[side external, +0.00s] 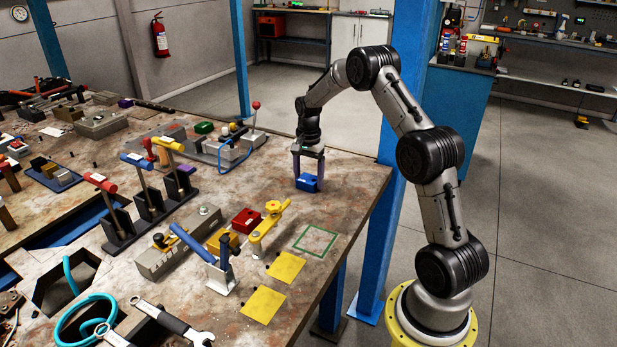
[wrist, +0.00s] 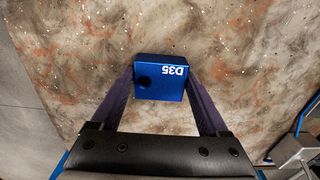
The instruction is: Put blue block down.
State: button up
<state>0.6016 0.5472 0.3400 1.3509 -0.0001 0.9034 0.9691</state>
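The blue block (side external: 308,184), marked "D35", is at the far right part of the workbench, near its right edge. My gripper (side external: 308,173) points down over it with one finger on each side. In the wrist view the blue block (wrist: 160,80) sits between my fingertips (wrist: 160,74), and both fingers appear to touch its sides. The block looks level. It is on or very close above the bench top; I cannot tell whether it touches.
The bench around the block is bare. Nearer the camera are a green square outline (side external: 316,241), yellow sheets (side external: 286,267), a red block (side external: 246,220) and a yellow lever clamp (side external: 270,222). A fixture with a blue hose (side external: 226,148) stands to the left.

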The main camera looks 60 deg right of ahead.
aim_at(309, 178)
jog(key=shift+o, duration=1.4)
notch_tip(309, 178, up, 12)
jog(key=s+a+r+n+t, duration=0.1)
jog(key=s+a+r+n, duration=0.25)
jog(key=a+r, duration=0.45)
jog(key=s+a+r+n+t, duration=0.1)
jog(key=s+a+r+n, duration=0.15)
jog(key=a, duration=0.35)
jog(key=s+a+r+n+t, duration=0.1)
jog(key=s+a+n, duration=0.2)
jog(key=s+a, duration=0.15)
jog(key=s+a+f+n+t, duration=0.2)
jog(key=s+a+n, duration=0.7)
jog(key=s, duration=0.5)
jog(key=shift+s+a+f+t, duration=0.3)
jog(key=shift+a+f, duration=0.2)
jog(key=shift+f, duration=0.4)
